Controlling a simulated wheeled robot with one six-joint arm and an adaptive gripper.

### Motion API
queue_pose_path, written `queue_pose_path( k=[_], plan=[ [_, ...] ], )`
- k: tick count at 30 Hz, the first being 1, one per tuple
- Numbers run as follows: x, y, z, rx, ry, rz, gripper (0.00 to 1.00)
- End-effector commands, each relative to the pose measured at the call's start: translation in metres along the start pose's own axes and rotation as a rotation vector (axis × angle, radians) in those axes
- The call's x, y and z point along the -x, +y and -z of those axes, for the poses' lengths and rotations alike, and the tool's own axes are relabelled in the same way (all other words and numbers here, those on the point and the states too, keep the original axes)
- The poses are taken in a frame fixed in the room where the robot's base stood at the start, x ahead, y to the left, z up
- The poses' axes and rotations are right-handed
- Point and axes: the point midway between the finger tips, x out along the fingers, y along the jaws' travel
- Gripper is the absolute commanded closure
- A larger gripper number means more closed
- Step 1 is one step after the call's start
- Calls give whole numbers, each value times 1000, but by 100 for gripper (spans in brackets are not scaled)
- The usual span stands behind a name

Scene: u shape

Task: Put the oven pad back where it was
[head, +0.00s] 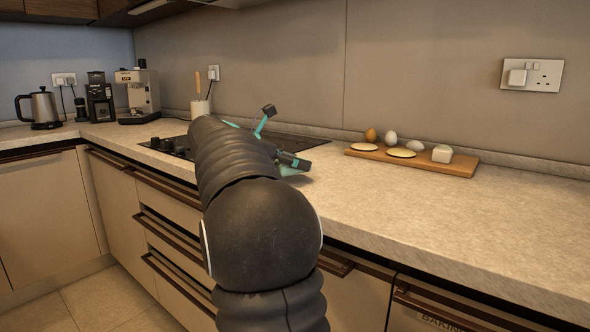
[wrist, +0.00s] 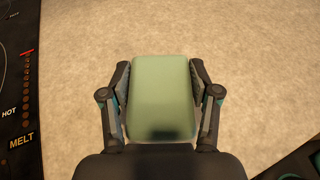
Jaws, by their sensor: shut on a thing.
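The oven pad is a pale green, rounded rectangular block (wrist: 162,90) in the middle of the wrist view. My gripper (wrist: 160,76) is shut on it, with one finger pressed against its left side and one against its right side. Pale speckled countertop shows beyond the pad; I cannot tell how high the pad is above it. In the head view my dark arm reaches over the counter and hides much of my gripper and the pad.
A black hob (head: 300,141) lies behind my arm; its marked edge (wrist: 15,100) shows left in the wrist view. A wooden board (head: 455,166) with eggs and other small items stands right along the wall. The countertop (head: 420,215) in front is clear. A coffee machine (head: 138,92) stands back left.

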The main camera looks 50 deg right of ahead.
Motion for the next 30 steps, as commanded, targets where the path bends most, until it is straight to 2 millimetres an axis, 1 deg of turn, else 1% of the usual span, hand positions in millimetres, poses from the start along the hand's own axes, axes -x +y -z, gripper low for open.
queue_pose_path(
  k=[1, 5, 17, 18, 20, 21, 30],
  plan=[
    [-3, 0, 7, 3, 0, 0, 73],
    [-7, 0, 17, 1, -1, -1, 73],
    [-9, 0, 21, 0, 0, 0, 73],
    [-9, 0, 21, -1, 0, 0, 34],
    [-9, 0, 21, -1, 0, -1, 19],
    [-9, 0, 21, -1, 0, -1, 13],
    [-8, 0, 21, -1, 0, -1, 13]
  ],
)
